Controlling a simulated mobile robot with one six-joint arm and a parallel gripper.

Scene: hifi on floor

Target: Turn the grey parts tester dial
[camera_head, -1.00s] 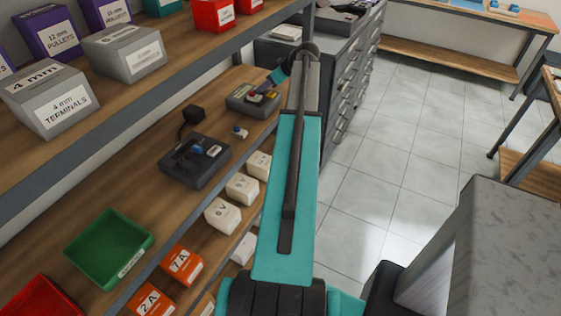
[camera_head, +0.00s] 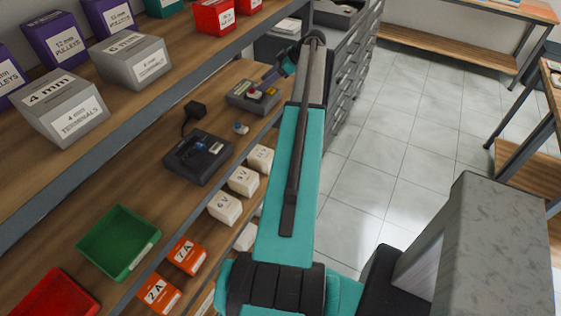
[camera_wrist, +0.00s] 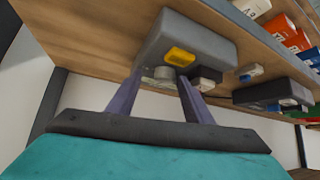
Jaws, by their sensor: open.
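The grey parts tester (camera_head: 240,101) is a low box on the wooden shelf, left of my wrist in the head view. In the wrist view the tester (camera_wrist: 205,38) shows a yellow patch (camera_wrist: 180,56) on its face. Its round grey dial (camera_wrist: 158,73) lies between my two purple fingers, partly hidden by them. My gripper (camera_wrist: 160,80) is open, with its fingers spread on either side of the dial. I cannot tell whether either finger touches it. In the head view my gripper (camera_head: 268,78) is small and beside the tester.
A second dark device (camera_head: 198,157) stands nearer on the same shelf, with a small blue-and-white part (camera_head: 241,129) beside it. A green bin (camera_head: 119,242) is nearby. An upper shelf with grey bins (camera_head: 65,106) overhangs. The tiled floor right is clear.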

